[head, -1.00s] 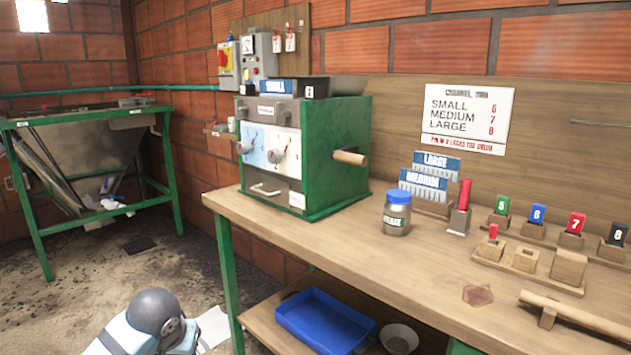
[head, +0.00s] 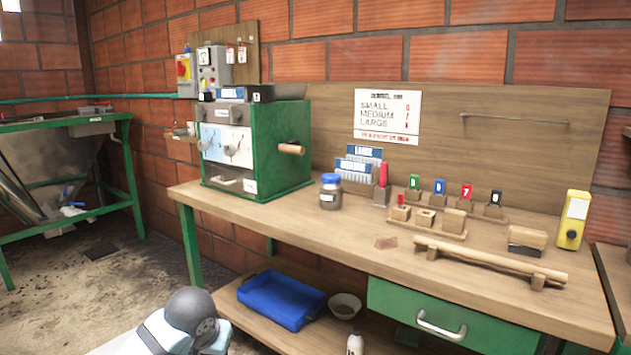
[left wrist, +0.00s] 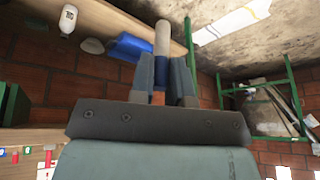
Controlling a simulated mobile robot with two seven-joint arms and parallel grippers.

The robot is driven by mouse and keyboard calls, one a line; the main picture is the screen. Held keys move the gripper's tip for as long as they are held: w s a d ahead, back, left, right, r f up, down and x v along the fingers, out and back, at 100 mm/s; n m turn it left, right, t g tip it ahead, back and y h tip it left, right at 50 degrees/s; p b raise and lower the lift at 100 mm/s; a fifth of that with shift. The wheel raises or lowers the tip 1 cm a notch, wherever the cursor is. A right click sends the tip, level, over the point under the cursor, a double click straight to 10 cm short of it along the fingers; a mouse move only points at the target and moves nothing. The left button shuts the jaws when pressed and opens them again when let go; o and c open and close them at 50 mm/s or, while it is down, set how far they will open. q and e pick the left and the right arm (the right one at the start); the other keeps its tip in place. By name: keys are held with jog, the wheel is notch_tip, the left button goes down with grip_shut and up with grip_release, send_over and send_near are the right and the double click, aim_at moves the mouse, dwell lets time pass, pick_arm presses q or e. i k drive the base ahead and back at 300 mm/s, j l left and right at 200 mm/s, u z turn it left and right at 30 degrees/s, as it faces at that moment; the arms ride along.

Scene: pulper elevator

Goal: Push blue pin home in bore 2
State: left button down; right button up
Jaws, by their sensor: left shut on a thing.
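My left gripper (left wrist: 161,70) is in the left wrist view, its two fingers shut on a pale rod (left wrist: 162,38) with a blue band between the fingers. The rod's far end sticks out past the fingertips, over the floor and lower shelf. In the head view the green machine (head: 278,150) stands at the left end of the bench, with dials on its front panel. A blue tag marked 6 (head: 439,186) stands in a row on the bench. I cannot make out bore 2 or a blue pin in it. My right gripper is not in view.
The wooden bench (head: 345,229) holds a blue-lidded jar (head: 331,192), wooden blocks, a long wooden bar (head: 490,260) and a yellow device (head: 572,220). A blue tray (head: 281,300) lies on the lower shelf. The bench's front left is clear.

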aim_at(262, 101)
jog(key=i+j+z, duration=0.1)
jog(key=z, duration=0.35)
jog(key=j+z, duration=0.2)
jog(key=z, duration=0.25)
jog(key=i+j, duration=0.1)
jog(key=j, duration=0.2)
jog(key=i+j, duration=0.1)
jog(key=j, duration=0.2)
jog(key=i+j, duration=0.1)
jog(key=j, duration=0.2)
